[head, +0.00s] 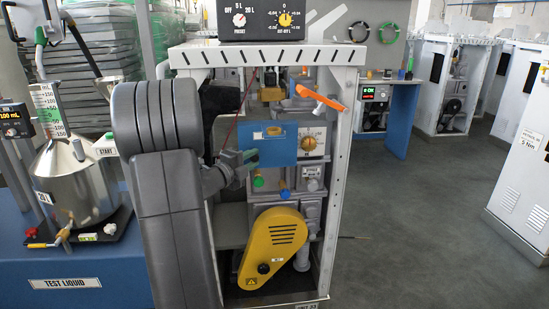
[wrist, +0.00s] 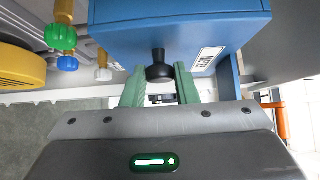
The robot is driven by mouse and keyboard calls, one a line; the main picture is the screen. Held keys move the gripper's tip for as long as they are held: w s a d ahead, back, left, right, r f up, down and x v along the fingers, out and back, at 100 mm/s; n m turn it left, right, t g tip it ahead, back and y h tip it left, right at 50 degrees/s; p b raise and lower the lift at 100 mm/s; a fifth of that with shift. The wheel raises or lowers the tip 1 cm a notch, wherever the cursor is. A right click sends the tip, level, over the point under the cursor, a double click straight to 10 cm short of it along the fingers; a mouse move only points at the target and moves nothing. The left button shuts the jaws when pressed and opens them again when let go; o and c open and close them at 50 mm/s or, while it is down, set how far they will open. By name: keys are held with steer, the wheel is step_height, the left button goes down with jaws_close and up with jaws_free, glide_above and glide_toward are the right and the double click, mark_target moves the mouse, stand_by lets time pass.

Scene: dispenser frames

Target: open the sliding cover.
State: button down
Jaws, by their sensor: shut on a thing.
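The sliding cover (head: 285,150) is a blue box-like panel in the upper middle of the open dispenser frame in the head view. It also fills the top of the wrist view (wrist: 180,35), with a white printed label on one face. A black round knob (wrist: 160,71) sticks out from the cover. My gripper (head: 252,157) comes from the left at the cover's lower left. Its green fingers (wrist: 158,82) are on either side of the knob and shut on it. The knob is hidden in the head view.
An orange lever (head: 320,97) sticks out at the frame's upper right. Green and blue knobs (head: 258,181) hang below, above a yellow belt guard (head: 272,248). A white post (head: 339,180) bounds the right side. Floor is free beyond.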

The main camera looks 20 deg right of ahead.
steer(key=w+a, duration=0.1)
steer(key=a, duration=0.5)
steer(key=shift+w, duration=0.2)
steer(key=c, duration=1.1)
jaws_free()
steer(key=shift+c, duration=0.2)
steer(key=p+v, duration=0.1)
steer(key=v, duration=1.2)
steer(key=shift+a+p, duration=0.35)
steer(key=shift+s+d, duration=0.1)
steer(key=shift+d, duration=0.05)
